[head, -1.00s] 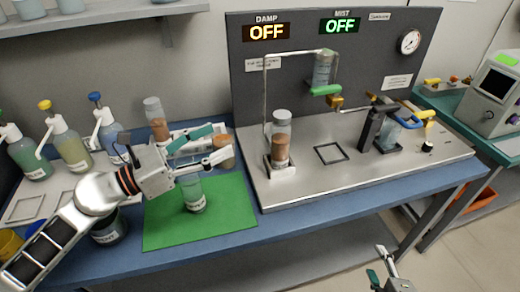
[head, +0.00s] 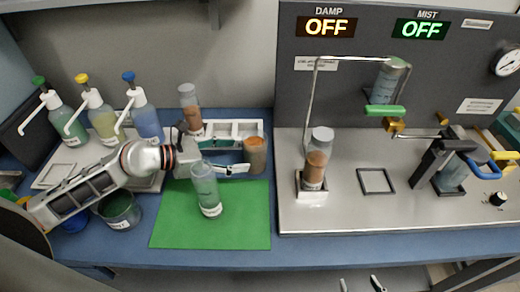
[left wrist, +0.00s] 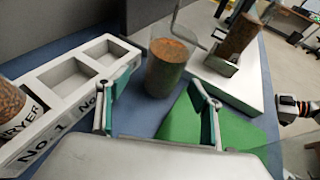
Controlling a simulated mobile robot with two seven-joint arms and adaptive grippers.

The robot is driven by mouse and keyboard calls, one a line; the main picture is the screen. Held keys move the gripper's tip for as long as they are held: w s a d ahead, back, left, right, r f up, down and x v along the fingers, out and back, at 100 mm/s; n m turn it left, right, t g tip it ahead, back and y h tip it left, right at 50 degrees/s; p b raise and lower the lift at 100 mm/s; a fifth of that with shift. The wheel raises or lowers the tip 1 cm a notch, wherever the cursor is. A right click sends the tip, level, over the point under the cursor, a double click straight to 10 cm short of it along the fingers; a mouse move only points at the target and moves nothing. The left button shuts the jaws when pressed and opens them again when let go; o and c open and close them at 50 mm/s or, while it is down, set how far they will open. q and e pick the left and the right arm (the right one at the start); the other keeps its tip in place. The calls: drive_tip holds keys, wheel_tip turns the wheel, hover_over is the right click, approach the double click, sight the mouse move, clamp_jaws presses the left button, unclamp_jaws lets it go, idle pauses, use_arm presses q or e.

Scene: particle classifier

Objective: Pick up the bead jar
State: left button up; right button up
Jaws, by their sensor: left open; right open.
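Which jar is the bead jar I cannot tell for certain. A clear jar filled with orange-brown grains (head: 255,156) stands on the blue bench just behind the green mat. In the left wrist view this brown jar (left wrist: 166,72) stands upright beyond and between my spread fingers. My left gripper (head: 224,157) is open and empty, just left of that jar, apart from it as far as I see. It also shows in the left wrist view (left wrist: 164,84). A greenish clear labelled jar (head: 207,192) stands on the mat. My right gripper (head: 360,285) is open at the bottom edge, mostly cut off.
A white rack (head: 236,128) holds another brown jar (head: 190,112) at its left. Pump bottles (head: 97,115) stand at the left. A metal machine base (head: 345,205) to the right bears a capped brown jar (head: 318,160). The green mat's (head: 240,225) front is clear.

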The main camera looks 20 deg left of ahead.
sight(244, 155)
use_arm(q)
drive_tip(key=x, duration=0.6)
drive_tip(key=shift+s+d+r+p, duration=0.25)
drive_tip(key=shift+s+d+p, duration=0.05)
drive_tip(key=shift+d+p, duration=0.05)
drive_tip(key=shift+w+d+f, duration=0.25)
drive_tip(key=shift+r, duration=0.1)
drive_tip(key=c, duration=1.5)
